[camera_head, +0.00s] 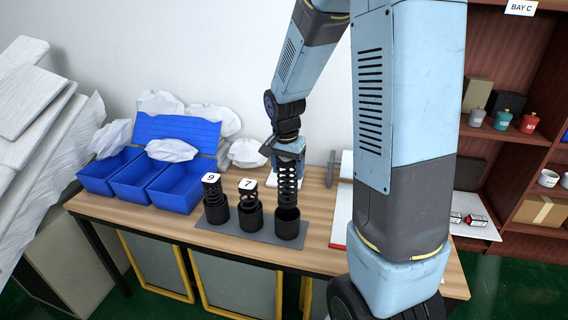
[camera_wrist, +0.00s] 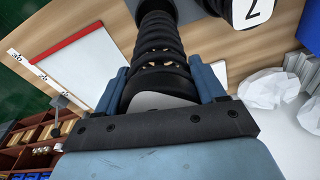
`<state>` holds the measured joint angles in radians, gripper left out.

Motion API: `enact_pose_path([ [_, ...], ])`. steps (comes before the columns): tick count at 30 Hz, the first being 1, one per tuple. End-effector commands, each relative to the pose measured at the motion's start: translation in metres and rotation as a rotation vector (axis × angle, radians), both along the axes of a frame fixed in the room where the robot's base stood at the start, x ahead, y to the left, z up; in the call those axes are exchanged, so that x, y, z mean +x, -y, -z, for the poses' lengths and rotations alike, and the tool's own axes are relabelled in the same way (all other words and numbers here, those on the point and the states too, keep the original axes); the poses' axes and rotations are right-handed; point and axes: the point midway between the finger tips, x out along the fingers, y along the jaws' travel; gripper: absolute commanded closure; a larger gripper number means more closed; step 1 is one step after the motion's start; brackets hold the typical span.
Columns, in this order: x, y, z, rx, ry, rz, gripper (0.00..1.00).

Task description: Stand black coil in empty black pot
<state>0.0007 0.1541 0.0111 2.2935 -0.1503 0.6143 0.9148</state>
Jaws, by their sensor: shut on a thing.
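My gripper (camera_head: 289,150) is shut on the upper end of a black coil (camera_head: 287,186). The coil hangs upright over the rightmost black pot (camera_head: 287,224), and its lower end is at or just inside the pot's rim; the exact depth is hard to tell. In the wrist view the coil (camera_wrist: 160,45) runs away between the fingers (camera_wrist: 165,85). The middle pot (camera_head: 250,216) holds a coil with a tag reading 7. The left pot (camera_head: 216,208) holds a coil with a tag reading 9. All three pots stand on a grey base plate (camera_head: 263,238).
Blue bins (camera_head: 175,188) with white crumpled bags stand on the table's left. A white board with a red edge (camera_head: 341,218) lies right of the pots, partly behind my arm. A wooden shelf (camera_head: 510,150) stands at the right.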

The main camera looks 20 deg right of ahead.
Motion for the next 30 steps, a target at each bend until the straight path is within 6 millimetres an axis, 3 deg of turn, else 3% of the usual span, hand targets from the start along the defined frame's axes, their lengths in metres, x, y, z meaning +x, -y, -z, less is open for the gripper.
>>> enact_pose_path([
  [30,-0.001,0.0,0.066,0.001,-0.002,-0.002,0.72],
])
